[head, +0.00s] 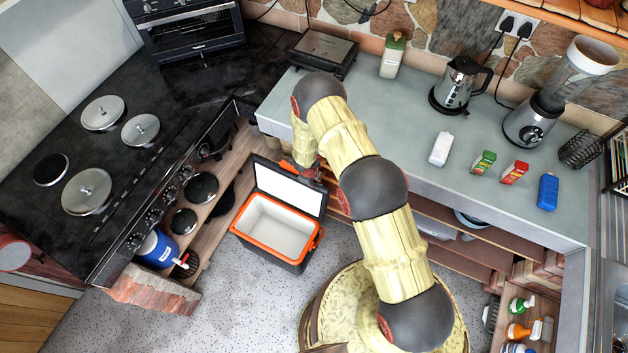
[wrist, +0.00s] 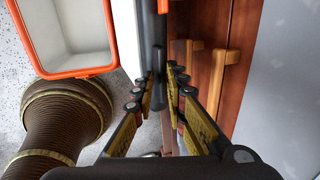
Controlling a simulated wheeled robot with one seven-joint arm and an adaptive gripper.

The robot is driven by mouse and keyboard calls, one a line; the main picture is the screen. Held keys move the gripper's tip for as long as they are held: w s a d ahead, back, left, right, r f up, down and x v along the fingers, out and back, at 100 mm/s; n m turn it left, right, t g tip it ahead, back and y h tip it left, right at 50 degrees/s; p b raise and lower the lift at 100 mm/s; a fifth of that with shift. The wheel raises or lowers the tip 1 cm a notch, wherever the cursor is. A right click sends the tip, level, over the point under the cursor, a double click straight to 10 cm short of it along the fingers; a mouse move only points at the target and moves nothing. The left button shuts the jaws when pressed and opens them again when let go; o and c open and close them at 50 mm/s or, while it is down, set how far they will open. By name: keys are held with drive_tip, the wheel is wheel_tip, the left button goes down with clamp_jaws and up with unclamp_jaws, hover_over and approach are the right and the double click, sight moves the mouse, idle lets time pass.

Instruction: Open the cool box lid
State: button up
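The cool box (head: 275,232) stands on the floor with an orange rim and a white, empty inside. Its lid (head: 289,190) is raised at the back, white inner face showing. In the wrist view the box (wrist: 70,40) is at upper left, and the lid (wrist: 128,35) stands edge-on just right of it. My gripper (wrist: 161,80) is open, its fingers apart beside the lid's dark outer edge; whether they touch it I cannot tell. In the head view my arm partly hides my gripper (head: 308,172) near the lid's upper right part.
The counter (head: 400,130) with its wooden shelves below stands right behind the lid. The black stove (head: 110,165) and its open lower shelf, with a blue container (head: 158,248), are at left. Speckled floor (head: 235,310) in front of the box is clear.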

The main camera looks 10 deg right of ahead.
drive_tip(key=shift+o, duration=1.3)
drive_tip(key=shift+r, duration=0.2)
drive_tip(key=shift+a+r, duration=0.15)
drive_tip(key=shift+r, duration=0.15)
drive_tip(key=v, duration=1.1)
drive_tip(key=shift+s, duration=0.1)
